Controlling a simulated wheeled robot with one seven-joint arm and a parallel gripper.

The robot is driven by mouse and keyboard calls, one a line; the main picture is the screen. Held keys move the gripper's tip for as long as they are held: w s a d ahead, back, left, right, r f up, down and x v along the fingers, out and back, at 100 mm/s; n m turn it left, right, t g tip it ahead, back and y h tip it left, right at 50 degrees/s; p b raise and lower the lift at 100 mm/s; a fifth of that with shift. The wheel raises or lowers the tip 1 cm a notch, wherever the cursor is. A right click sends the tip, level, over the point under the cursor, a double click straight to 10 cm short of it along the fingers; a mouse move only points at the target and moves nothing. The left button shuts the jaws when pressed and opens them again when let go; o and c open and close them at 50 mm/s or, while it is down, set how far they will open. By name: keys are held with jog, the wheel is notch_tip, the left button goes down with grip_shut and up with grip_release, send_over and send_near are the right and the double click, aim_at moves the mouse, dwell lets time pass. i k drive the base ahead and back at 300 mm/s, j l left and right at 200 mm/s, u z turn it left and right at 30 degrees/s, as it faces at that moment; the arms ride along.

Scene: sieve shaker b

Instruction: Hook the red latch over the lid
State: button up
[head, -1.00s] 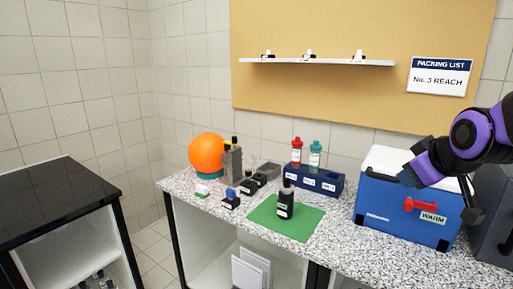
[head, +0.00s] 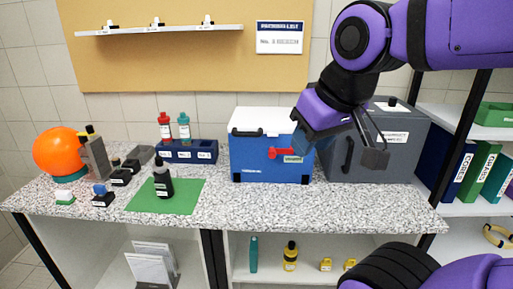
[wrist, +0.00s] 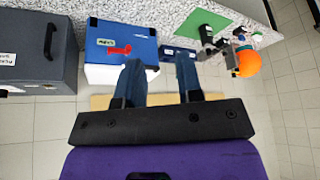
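The blue cool box (head: 250,165) stands on the counter with its white lid (head: 270,116) down. The red latch (head: 282,153) is on the box's blue front, below the lid and beside a white label; its arm lies roughly sideways. The latch also shows in the wrist view (wrist: 120,49). My gripper (head: 338,148) hangs in front of the right side of the box and the grey case. In the wrist view its two dark blue fingers (wrist: 160,75) are well apart with nothing between them. The fingers look clear of the latch.
A grey case (head: 400,150) with a dark handle stands close right of the box. A blue bottle rack (head: 190,157) is to its left. A green mat (head: 185,195) with a dark bottle (head: 163,182) lies farther left. The counter front (head: 300,208) before the box is clear.

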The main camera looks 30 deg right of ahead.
aim_at(274, 152)
jog(key=l, duration=1.35)
jog(key=k+u, duration=0.05)
